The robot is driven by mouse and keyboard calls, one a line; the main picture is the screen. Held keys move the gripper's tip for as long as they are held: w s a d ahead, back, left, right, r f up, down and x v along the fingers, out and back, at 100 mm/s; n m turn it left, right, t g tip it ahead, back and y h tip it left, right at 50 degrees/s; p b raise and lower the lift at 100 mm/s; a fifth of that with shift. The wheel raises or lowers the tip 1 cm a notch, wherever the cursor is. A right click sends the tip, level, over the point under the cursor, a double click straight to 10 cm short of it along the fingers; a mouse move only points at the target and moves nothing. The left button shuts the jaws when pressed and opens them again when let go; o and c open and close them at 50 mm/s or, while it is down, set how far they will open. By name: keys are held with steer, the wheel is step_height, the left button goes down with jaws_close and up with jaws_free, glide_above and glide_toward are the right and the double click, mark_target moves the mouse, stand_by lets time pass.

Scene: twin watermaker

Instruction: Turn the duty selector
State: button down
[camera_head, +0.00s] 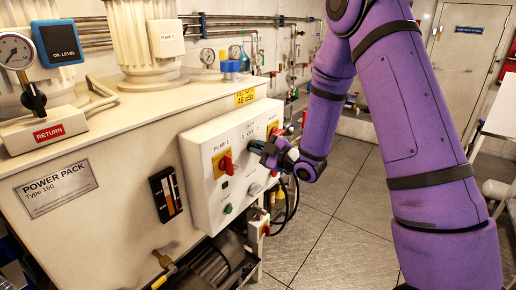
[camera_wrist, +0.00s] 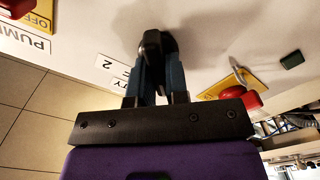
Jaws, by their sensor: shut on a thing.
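The duty selector (camera_wrist: 153,43) is a dark knob on the light control box (camera_head: 203,214), between two yellow-backed red switches. My gripper (camera_head: 268,151) is at the front of the box, at the knob between those switches. In the wrist view, my gripper (camera_wrist: 155,72) has its two blue-grey fingers closed on the sides of the knob. The fingers hide much of the knob, and its pointer direction cannot be told. A label with "DUTY" partly covered and a "2" (camera_wrist: 117,73) shows beside the fingers.
The left red switch (camera_head: 226,164) is under "PUMP 1". The other red switch (camera_wrist: 250,99) is close to my fingers, on a yellow plate. A square dark green button (camera_wrist: 291,60) is beyond it. Cables hang below the box, and open tiled floor (camera_head: 345,200) lies to the right.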

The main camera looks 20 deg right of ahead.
stand_by(0.5)
steer(key=c, duration=1.1)
jaws_free()
steer(key=v, duration=1.1)
steer(key=shift+a, duration=0.1)
steer(key=shift+w, duration=0.1)
